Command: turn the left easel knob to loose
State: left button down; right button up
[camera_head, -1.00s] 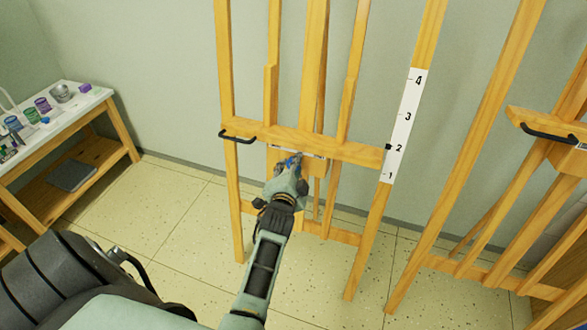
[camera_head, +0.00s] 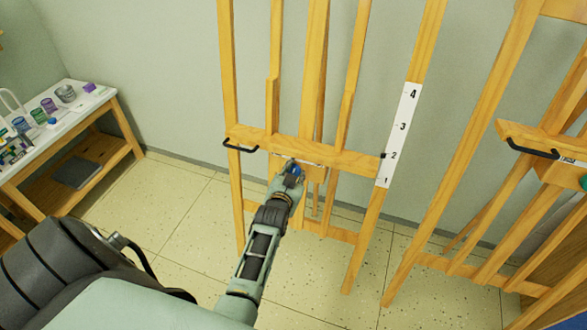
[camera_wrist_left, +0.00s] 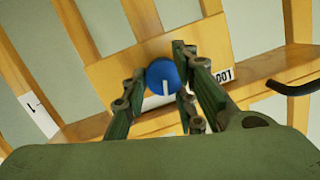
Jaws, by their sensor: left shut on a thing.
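The left easel (camera_head: 350,154) is a wooden frame with a crossbar, a black handle and a white number scale (camera_head: 401,135). Its blue knob (camera_wrist_left: 163,76) sits on a wooden block below the crossbar and has a white pointer line. In the head view the knob (camera_head: 293,169) is mostly covered by my left gripper (camera_head: 289,172). In the left wrist view my left gripper (camera_wrist_left: 157,84) has its fingers on both sides of the knob, shut on it. A white label ending in 001 (camera_wrist_left: 225,75) is partly hidden by a finger. My right gripper is not in view.
A second easel (camera_head: 515,135) with a black handle stands at the right. A side table (camera_head: 107,97) with paint jars stands at the left by the wall. The tiled floor between table and left easel is clear.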

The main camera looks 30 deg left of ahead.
pick_arm(q)
jog(key=n, duration=0.1)
jog(key=n+p, duration=0.1)
jog(key=r+n+h+p, duration=0.1)
jog(key=shift+w+d+r, duration=0.1)
jog(key=shift+w+d, duration=0.05)
jog(key=shift+w, duration=0.1)
jog(key=n, duration=0.3)
jog(key=shift+r+h+p, duration=0.2)
jog(key=shift+h+p, duration=0.1)
jog(key=shift+p, duration=0.05)
jog(key=n+h, duration=0.1)
jog(key=n, duration=0.2)
jog(key=shift+a+t+b, duration=0.2)
jog(key=shift+t+b, duration=0.1)
jog(key=shift+a+r+n+t+h+b, duration=0.15)
jog(key=shift+n+b, duration=0.3)
jog(key=shift+n, duration=0.6)
jog(key=shift+n+t+h+b, duration=0.15)
jog(key=shift+n+b, duration=0.25)
jog(key=shift+n, duration=0.65)
jog(key=c, duration=1.6)
grip_release()
jog(key=shift+o, duration=0.2)
jog(key=shift+f, duration=0.2)
